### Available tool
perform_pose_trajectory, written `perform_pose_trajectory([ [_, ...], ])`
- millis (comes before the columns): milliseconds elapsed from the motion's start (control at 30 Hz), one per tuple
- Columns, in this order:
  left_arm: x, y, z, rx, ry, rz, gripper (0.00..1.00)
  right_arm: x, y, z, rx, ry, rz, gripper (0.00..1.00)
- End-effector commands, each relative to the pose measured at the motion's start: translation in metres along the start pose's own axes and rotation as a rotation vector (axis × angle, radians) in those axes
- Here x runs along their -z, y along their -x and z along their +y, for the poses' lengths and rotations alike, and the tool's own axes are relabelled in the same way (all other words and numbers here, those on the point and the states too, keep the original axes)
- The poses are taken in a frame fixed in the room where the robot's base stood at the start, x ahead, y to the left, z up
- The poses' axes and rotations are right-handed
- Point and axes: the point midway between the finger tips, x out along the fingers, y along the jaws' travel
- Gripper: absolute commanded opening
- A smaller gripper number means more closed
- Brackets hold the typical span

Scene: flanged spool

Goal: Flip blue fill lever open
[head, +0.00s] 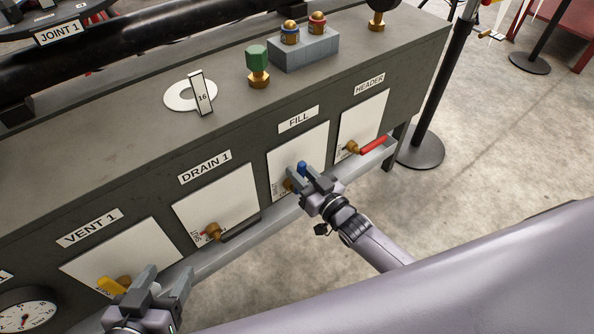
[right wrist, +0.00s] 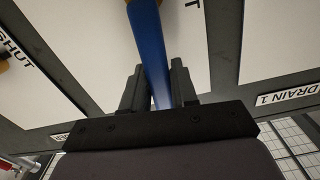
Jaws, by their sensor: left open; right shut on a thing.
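The blue fill lever (head: 302,168) is at the white panel under the FILL label (head: 299,119), on the front of the dark bench. Its blue end shows just above my right gripper (head: 311,184). In the right wrist view the blue lever (right wrist: 149,50) runs down between the fingers of my right gripper (right wrist: 159,90), which is shut on it. The brass valve body is mostly hidden in the head view. My left gripper (head: 164,280) is open and empty, at the VENT 1 panel, near its yellow lever (head: 111,286).
A red lever (head: 373,145) sticks out at the HEADER panel, right of FILL. The DRAIN 1 valve (head: 212,231) lies to the left. A grey rail (head: 258,215) runs below the panels. A stanchion base (head: 420,150) stands on the floor to the right.

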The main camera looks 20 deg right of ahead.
Motion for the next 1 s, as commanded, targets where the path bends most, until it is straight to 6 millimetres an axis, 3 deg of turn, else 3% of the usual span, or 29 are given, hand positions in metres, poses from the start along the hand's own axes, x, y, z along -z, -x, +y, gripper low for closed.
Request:
perform_pose_trajectory([
  [300, -0.0032, 0.0014, -0.0007, 0.005, -0.006, -0.011, 0.61, -0.0001, 0.0025, -0.0027, 0.001, 0.108, 0.0, 0.0],
  [833, -0.0048, 0.0016, -0.0012, 0.006, -0.003, -0.016, 0.61, -0.001, 0.0029, -0.0037, 0.003, 0.132, -0.001, 0.0],
  [867, -0.0048, 0.0016, -0.0012, 0.006, -0.003, -0.016, 0.61, -0.001, 0.0029, -0.0038, 0.003, 0.132, -0.001, 0.38],
  [900, -0.0048, 0.0016, -0.0012, 0.006, -0.003, -0.016, 0.61, -0.0011, 0.0029, -0.0038, 0.003, 0.131, -0.001, 0.49],
  [1000, -0.0047, 0.0017, -0.0013, 0.006, -0.003, -0.015, 0.61, -0.0008, 0.0027, -0.0036, 0.002, 0.13, -0.001, 0.49],
])
